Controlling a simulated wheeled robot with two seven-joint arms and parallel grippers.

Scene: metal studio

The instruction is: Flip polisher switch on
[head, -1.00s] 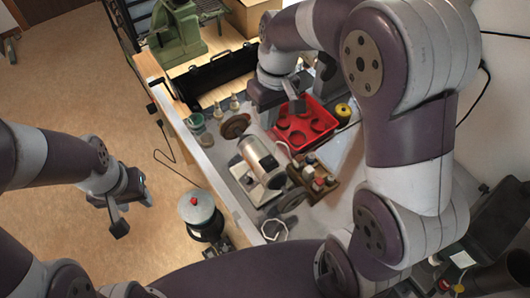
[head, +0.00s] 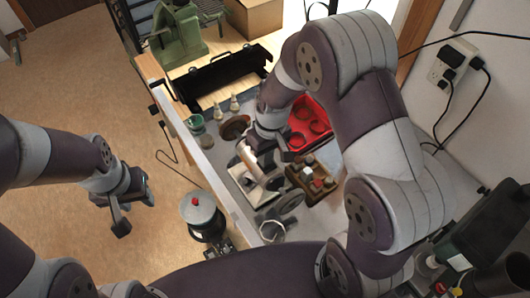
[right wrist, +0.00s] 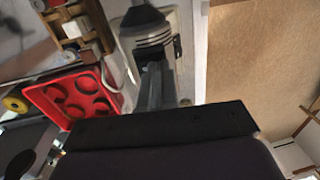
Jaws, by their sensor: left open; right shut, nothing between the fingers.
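The polisher (head: 247,154), a silver-white motor on a pale base, stands on the workbench between a brown wheel (head: 234,127) and a grey wheel (head: 291,201). My right gripper (head: 268,158) is at the polisher and covers part of its body. In the right wrist view its fingers (right wrist: 155,88) are shut and empty, close over the polisher's base (right wrist: 184,55). I cannot tell whether they touch it. The switch cannot be made out. My left gripper (head: 134,213) is open and empty over the floor, left of the bench.
A red tray (head: 309,125) with round recesses and a wooden block holder (head: 313,180) lie right of the polisher. A black tray (head: 222,80) and green machine (head: 178,35) are behind. Floor around my left gripper is clear.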

